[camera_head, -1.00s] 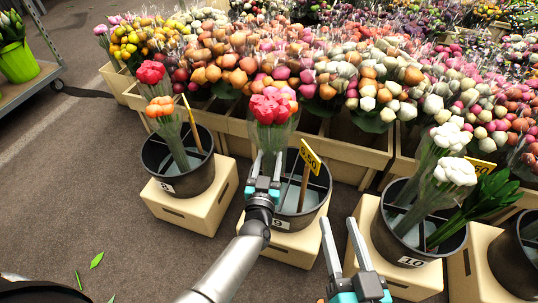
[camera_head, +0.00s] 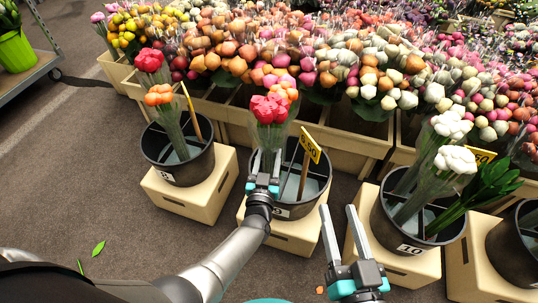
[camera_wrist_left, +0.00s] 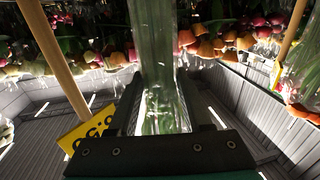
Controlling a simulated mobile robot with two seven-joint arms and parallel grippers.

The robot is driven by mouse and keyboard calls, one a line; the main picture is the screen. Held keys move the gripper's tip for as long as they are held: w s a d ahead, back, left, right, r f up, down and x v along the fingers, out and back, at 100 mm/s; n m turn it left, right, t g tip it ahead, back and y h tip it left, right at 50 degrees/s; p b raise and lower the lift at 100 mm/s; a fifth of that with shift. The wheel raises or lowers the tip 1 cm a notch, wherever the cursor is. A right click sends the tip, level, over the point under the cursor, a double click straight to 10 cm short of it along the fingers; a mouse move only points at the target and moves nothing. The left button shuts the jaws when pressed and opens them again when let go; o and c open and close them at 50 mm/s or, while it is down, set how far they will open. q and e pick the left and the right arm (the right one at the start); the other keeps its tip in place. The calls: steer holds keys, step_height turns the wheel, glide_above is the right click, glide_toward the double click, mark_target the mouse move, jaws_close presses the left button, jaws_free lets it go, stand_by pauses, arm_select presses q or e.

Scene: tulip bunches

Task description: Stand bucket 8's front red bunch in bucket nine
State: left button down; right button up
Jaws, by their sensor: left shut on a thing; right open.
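The red bunch (camera_head: 270,108) is upright in a clear sleeve, held by my left gripper (camera_head: 265,160) at its stems. It is over the left part of black bucket nine (camera_head: 318,196); its stem ends are hidden behind the gripper. In the left wrist view the wrapped stems (camera_wrist_left: 155,60) run between the shut fingers. Bucket 8 (camera_head: 199,163), at left, holds an orange bunch (camera_head: 163,97) in front and another red bunch (camera_head: 150,62) behind. My right gripper (camera_head: 340,222) is open and empty, right of bucket nine's stand.
A yellow price sign (camera_head: 310,143) on a wooden stake rises from bucket nine, close right of the held bunch. Bucket 10 (camera_head: 412,243), with white bunches and greenery, stands at right. Crowded flower crates line the back. The floor at front left is mostly clear.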

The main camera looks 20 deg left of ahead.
arm_select(q)
steer(key=shift+f, duration=0.45)
jaws_free()
steer(key=shift+f, duration=0.1)
steer(key=shift+s, duration=0.15)
stand_by(0.7)
steer(key=shift+s+d+p, duration=0.15)
steer(key=shift+s+p, duration=0.35)
steer(key=shift+s, duration=0.35)
steer(key=s, duration=0.2)
steer(key=s+p, duration=0.1)
steer(key=shift+d, duration=0.25)
steer(key=p, duration=0.3)
glide_toward(269, 160)
steer(key=shift+s+d, duration=0.15)
steer(key=shift+s, duration=1.05)
steer(key=shift+s+d, duration=0.2)
steer(key=shift+s, duration=1)
arm_select(e)
steer(key=s+d+f+g+h, duration=0.2)
steer(key=d+f+g+h, duration=0.1)
steer(key=d+g, duration=0.5)
steer(key=shift+f+n+g+h, duration=0.15)
steer(key=shift+n+g+h, duration=0.15)
steer(key=shift+g+h, duration=0.35)
